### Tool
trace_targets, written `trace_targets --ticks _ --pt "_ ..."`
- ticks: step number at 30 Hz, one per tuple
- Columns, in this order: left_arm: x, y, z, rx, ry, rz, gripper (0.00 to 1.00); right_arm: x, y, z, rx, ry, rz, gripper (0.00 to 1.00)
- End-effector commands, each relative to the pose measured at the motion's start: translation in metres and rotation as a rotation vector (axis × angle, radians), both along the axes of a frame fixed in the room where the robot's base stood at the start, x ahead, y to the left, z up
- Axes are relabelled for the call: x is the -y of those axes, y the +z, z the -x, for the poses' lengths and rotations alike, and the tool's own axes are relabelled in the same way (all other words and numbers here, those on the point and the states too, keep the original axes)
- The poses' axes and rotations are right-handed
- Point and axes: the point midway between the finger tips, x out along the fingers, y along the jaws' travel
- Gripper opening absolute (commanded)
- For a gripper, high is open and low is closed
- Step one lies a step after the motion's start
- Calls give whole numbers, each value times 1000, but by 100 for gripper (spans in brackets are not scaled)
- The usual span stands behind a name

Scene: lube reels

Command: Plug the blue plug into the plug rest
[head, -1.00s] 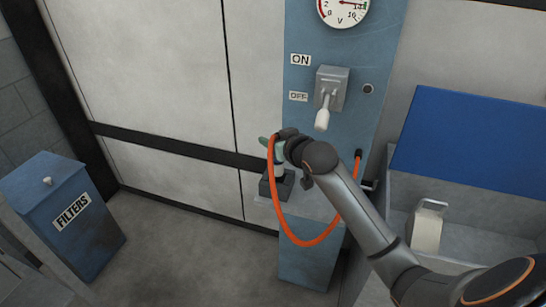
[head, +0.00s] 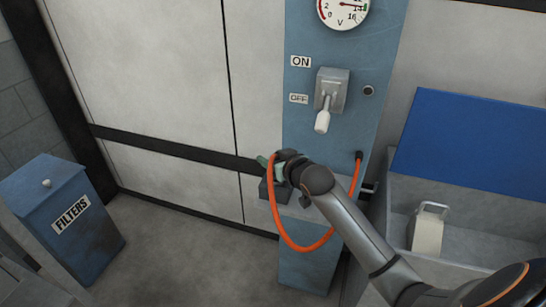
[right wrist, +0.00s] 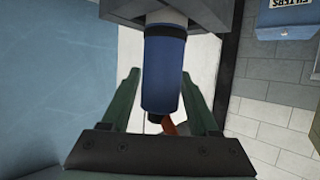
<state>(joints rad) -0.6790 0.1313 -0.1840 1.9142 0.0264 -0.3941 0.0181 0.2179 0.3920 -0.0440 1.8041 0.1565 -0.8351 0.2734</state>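My right gripper (head: 275,168) is low at the blue panel column, at the dark grey plug rest (head: 268,191). The orange cable (head: 303,248) hangs in a loop from the plug to a socket on the column. In the head view the gripper hides the plug. My left gripper is not in view.
Above are a switch lever (head: 323,120) beside ON and OFF labels and a gauge (head: 343,8). A blue filters bin (head: 65,215) stands at the left. An open blue-lidded box (head: 470,140) is at the right. The floor between is clear.

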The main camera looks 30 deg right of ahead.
Motion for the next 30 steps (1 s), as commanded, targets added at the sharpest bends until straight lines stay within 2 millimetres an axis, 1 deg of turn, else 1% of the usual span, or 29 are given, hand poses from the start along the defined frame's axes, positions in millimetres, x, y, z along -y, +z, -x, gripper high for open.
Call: trace_targets --ticks 1,3,10,12,14,17,20,30 --pt "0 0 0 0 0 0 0 0 0 0 0 0 0 68" --pt "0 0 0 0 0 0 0 0 0 0 0 0 0 73" --pt "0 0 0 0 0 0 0 0 1 0 1 0 0 73" --pt "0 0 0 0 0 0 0 0 4 0 2 0 0 73" --pt "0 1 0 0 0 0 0 0 5 4 0 0 0 73" --pt "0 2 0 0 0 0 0 -1 9 14 0 0 0 73" --pt "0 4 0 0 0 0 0 -2 15 29 0 0 1 73" --pt "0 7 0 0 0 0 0 -7 38 86 -1 1 0 73"
